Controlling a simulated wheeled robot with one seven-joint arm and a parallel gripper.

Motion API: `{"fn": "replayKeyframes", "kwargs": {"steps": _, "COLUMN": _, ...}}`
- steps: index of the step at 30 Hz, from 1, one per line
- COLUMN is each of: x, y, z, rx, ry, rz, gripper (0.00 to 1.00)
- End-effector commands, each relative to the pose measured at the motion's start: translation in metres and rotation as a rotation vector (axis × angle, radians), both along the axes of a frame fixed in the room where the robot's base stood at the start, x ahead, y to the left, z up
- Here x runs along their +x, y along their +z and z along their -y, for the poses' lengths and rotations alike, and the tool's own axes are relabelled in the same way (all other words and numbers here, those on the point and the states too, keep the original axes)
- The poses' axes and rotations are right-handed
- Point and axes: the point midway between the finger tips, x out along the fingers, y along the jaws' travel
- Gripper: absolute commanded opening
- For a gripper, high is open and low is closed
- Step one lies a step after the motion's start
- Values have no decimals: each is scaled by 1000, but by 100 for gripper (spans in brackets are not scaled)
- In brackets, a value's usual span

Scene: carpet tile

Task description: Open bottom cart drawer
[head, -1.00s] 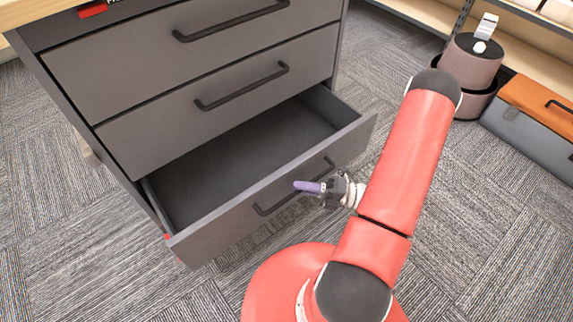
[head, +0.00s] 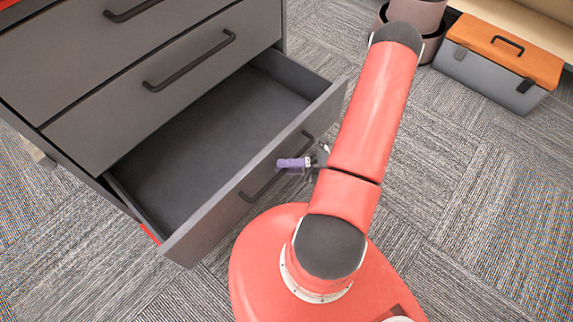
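The grey cart (head: 70,75) stands at the upper left in the head view. Its bottom drawer (head: 208,134) is pulled well out and looks empty. The drawer front has a dark bar handle (head: 253,192). My gripper (head: 293,164), with purple fingertips, is at the handle's middle and overlaps it. My arm hides part of the gripper, and the gap between the fingers does not show clearly.
The cart's middle drawer (head: 110,125) and the drawer above it are shut. A grey toolbox with an orange lid (head: 500,55) and a pinkish bin (head: 415,15) stand at the upper right. Striped carpet (head: 480,190) is clear at the right.

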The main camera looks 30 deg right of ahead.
Motion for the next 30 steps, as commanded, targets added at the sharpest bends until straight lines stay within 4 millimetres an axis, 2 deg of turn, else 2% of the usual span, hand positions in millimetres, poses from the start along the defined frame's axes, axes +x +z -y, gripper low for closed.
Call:
{"fn": "replayKeyframes", "kwargs": {"steps": 10, "x": -2, "y": -1, "z": 5, "rx": -1, "ry": -2, "rz": 0, "gripper": 34}}
{"fn": "replayKeyframes", "kwargs": {"steps": 21, "x": -27, "y": -10, "z": 56, "rx": -2, "ry": -2, "rz": 0, "gripper": 34}}
{"fn": "replayKeyframes", "kwargs": {"steps": 25, "x": -33, "y": -11, "z": 67, "rx": 0, "ry": -2, "rz": 0, "gripper": 34}}
{"fn": "replayKeyframes", "kwargs": {"steps": 30, "x": -35, "y": -11, "z": 70, "rx": 0, "ry": 0, "rz": 0, "gripper": 34}}
